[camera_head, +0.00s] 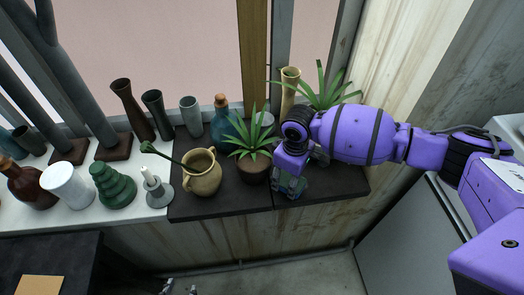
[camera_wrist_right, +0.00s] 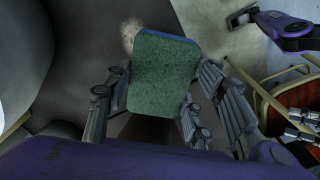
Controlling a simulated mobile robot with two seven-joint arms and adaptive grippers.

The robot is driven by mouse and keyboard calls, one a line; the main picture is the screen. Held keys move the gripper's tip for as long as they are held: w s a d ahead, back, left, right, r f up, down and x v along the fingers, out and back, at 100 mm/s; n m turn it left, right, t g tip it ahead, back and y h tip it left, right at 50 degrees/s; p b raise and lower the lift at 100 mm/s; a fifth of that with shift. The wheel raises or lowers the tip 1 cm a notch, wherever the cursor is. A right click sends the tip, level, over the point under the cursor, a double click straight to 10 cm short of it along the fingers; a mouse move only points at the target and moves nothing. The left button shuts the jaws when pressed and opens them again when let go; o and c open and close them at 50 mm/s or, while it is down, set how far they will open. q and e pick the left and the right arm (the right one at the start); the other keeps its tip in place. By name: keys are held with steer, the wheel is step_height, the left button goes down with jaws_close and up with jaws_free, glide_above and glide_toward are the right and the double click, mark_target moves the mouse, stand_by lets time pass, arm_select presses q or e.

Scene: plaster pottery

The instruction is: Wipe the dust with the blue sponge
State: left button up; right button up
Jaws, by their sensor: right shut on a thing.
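My right gripper (camera_head: 289,187) reaches down to the front of the dark shelf (camera_head: 220,209), right of the potted plant. In the right wrist view its fingers (camera_wrist_right: 160,105) are shut on the sponge (camera_wrist_right: 163,75), which shows a green face and a blue far edge. In the head view the sponge is mostly hidden by the fingers. A pale, grainy dust patch (camera_wrist_right: 131,34) lies on the dark surface just beyond the sponge's upper left corner. Whether the sponge touches the surface is unclear. My left gripper (camera_head: 180,289) shows only its fingertips, apart, at the bottom edge.
A spiky plant in a brown pot (camera_head: 254,168) and a tan jug (camera_head: 202,173) stand left of my right gripper. A blue bottle (camera_head: 222,125), a tall beige vase (camera_head: 290,88) and another plant (camera_head: 325,91) stand behind. The shelf's right end is clear.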

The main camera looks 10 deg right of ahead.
mark_target(289, 179)
steer(key=shift+d+r, duration=0.15)
steer(key=shift+r, duration=0.5)
steer(key=shift+r+p, duration=0.6)
steer(key=shift+r, duration=0.75)
steer(key=shift+r+p, duration=0.3)
steer(key=shift+s+r, duration=0.15)
steer(key=shift+r, duration=0.1)
arm_select(q)
steer(key=shift+w+d+r, duration=0.15)
steer(key=shift+w+r, duration=0.1)
steer(key=shift+r, duration=0.25)
steer(key=shift+w+d+r, duration=0.1)
steer(key=shift+w+r, duration=0.15)
steer(key=shift+r, duration=0.2)
steer(key=shift+w, duration=0.1)
arm_select(e)
steer(key=shift+f, duration=0.1)
